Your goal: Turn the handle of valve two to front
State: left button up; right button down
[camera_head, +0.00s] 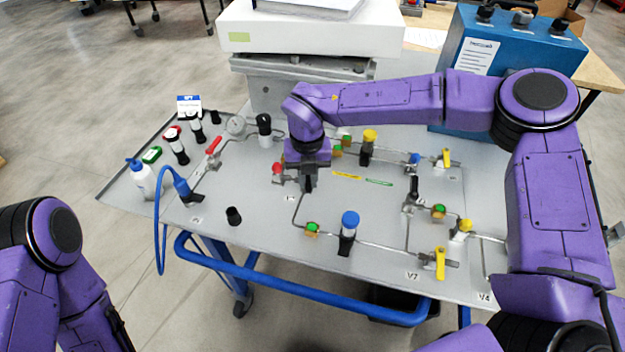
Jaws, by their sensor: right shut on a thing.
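My right gripper (308,186) points down at the middle of the grey panel (270,230), among the pipe fittings. It is shut on a small part that its dark fingers mostly hide, apparently a valve handle. A red knob (277,169) shows just left of the fingers, and a small label (290,198) lies below them, too small to read for sure. A yellow valve handle (440,263) at the front right has a label (413,275) beside it that looks like V2, but is blurred. Only part of my left arm shows at the lower left; its gripper is out of view.
A blue-capped fitting (349,222) and a yellow-capped fitting (368,139) rise near my right gripper. A blue box (510,45) and a white device (310,30) stand behind.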

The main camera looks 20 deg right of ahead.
jog(key=shift+w+a+m+b, duration=0.1)
jog(key=shift+a+m+b, duration=0.2)
jog(key=shift+m, duration=0.35)
jog(key=shift+w+a+m+b, duration=0.15)
jog(key=shift+m+b, duration=0.2)
jog(key=shift+m, duration=0.35)
jog(key=shift+w+a+m+b, duration=0.15)
jog(key=shift+m+b, duration=0.2)
jog(key=shift+m, duration=0.3)
jog(key=shift+r, duration=0.1)
jog(key=c, duration=1.1)
grip_release()
jog(key=shift+s, duration=0.1)
notch_tip(320, 180, up, 10)
jog(key=shift+r+b, duration=0.25)
jog(key=shift+b, duration=0.3)
